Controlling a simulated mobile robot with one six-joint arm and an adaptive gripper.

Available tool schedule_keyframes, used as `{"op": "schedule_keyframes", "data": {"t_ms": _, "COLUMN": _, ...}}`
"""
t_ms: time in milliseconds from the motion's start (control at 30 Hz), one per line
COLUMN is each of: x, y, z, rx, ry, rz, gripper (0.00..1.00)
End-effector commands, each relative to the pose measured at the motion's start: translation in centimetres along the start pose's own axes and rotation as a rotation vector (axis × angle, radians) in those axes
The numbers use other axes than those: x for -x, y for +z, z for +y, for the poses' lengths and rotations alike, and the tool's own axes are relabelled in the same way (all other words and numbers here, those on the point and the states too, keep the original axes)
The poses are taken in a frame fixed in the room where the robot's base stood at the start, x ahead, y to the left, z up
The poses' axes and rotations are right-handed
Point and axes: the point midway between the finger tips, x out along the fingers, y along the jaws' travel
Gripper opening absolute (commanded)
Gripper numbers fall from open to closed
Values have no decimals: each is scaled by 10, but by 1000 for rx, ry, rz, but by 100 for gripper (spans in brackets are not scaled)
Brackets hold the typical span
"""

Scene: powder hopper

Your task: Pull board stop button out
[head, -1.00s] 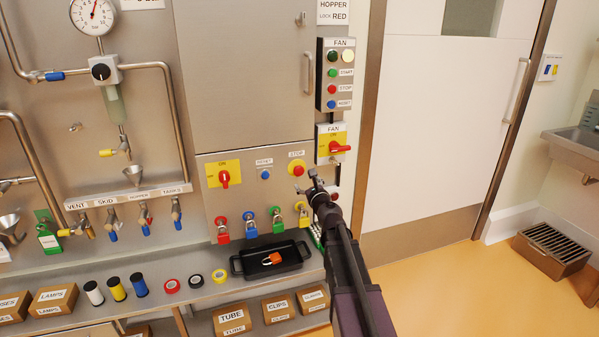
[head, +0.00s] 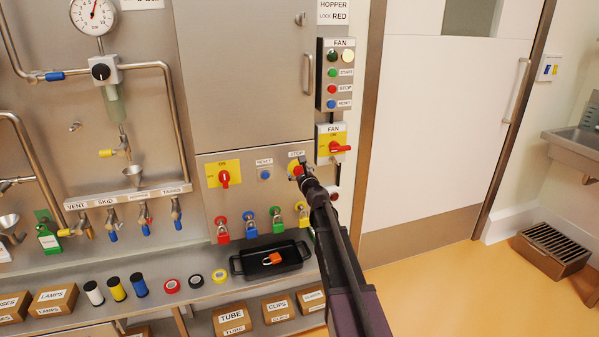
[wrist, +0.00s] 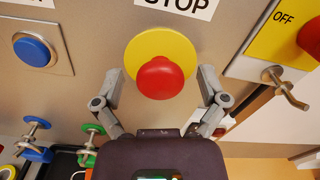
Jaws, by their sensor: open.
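The board stop button is a red mushroom head (wrist: 160,78) on a yellow disc (wrist: 148,45), under a STOP label (wrist: 178,4). In the head view the red button (head: 296,169) is partly covered by my gripper (head: 304,176). In the wrist view my gripper (wrist: 161,88) is open, with one finger on each side of the red head. Gaps show between both fingers and the head, so I see no grip on it. Whether the button is pressed in or out I cannot tell.
A blue RESET button (wrist: 36,50) is left of the stop button. A red FAN switch (head: 338,148) is at the upper right. Coloured padlocks (head: 250,229) hang below, above a black tray (head: 237,265) holding an orange padlock (head: 272,258).

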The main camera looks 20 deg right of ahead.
Motion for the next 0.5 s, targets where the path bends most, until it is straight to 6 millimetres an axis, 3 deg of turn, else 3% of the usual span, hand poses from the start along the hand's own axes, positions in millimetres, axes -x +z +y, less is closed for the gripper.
{"op": "schedule_keyframes", "data": {"t_ms": 100, "x": 0, "y": 0, "z": 0, "rx": 0, "ry": 0, "rz": 0, "gripper": 89}}
{"op": "schedule_keyframes", "data": {"t_ms": 400, "x": 0, "y": 0, "z": 0, "rx": 0, "ry": 0, "rz": 0, "gripper": 0}}
{"op": "schedule_keyframes", "data": {"t_ms": 500, "x": 1, "y": 0, "z": 0, "rx": 0, "ry": 0, "rz": 0, "gripper": 0}}
